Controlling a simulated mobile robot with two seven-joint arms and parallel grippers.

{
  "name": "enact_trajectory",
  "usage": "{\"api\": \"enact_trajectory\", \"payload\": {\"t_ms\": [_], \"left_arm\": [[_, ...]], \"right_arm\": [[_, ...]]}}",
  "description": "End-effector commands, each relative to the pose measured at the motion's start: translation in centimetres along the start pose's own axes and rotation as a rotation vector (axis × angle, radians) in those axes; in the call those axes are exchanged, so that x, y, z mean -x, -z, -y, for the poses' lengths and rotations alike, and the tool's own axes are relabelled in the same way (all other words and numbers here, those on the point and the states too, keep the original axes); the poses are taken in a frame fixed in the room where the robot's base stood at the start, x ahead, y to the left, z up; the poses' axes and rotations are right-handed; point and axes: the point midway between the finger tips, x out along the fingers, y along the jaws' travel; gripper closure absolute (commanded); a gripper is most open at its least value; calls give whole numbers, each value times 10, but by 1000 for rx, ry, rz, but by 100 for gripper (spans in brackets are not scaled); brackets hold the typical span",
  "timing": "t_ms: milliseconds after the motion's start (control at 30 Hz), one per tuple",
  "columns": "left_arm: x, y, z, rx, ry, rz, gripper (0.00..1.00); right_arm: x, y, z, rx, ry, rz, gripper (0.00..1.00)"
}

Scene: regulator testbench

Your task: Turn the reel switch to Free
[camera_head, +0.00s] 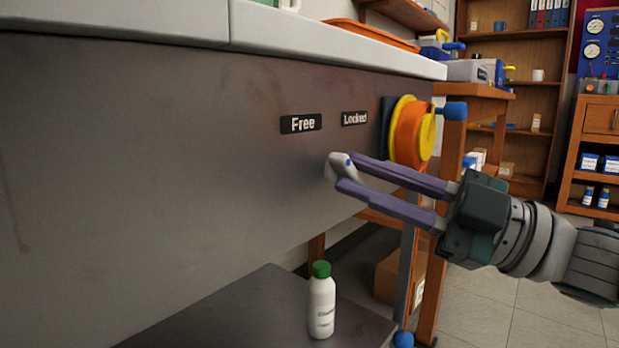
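The reel switch (335,167) is a small pale grey lever on the dark side panel, below the "Free" label (301,124) and the "Locked" label (355,118). My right gripper (346,172) reaches in from the right, its two purple fingers apart and parallel. The fingertips are at the switch, one above and one below its right part, and partly hide it. I cannot tell whether both fingers press on it, nor exactly which label it points to. My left gripper is out of view.
An orange and yellow reel (410,133) is on the panel's right end, just behind my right fingers. A white bottle with a green cap (321,305) stands on the low dark shelf (245,318). A pale worktop (120,18) overhangs the panel. The panel's left side is clear.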

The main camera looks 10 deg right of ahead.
Motion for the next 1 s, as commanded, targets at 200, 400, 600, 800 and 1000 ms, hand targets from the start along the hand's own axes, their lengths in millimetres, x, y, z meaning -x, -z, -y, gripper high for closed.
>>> {"api": "enact_trajectory", "payload": {"t_ms": [200, 400, 600, 800, 1000], "left_arm": [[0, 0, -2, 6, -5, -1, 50], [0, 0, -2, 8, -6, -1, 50], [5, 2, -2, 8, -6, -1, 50], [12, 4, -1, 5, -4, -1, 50], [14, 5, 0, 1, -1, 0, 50]], "right_arm": [[0, 0, 0, -2, -1, 0, 54], [0, 0, 0, -3, -1, 1, 54], [18, 0, 0, -4, 1, 5, 54], [59, 0, 0, -5, 1, 7, 54], [90, -1, 0, -3, 0, 4, 54]]}}
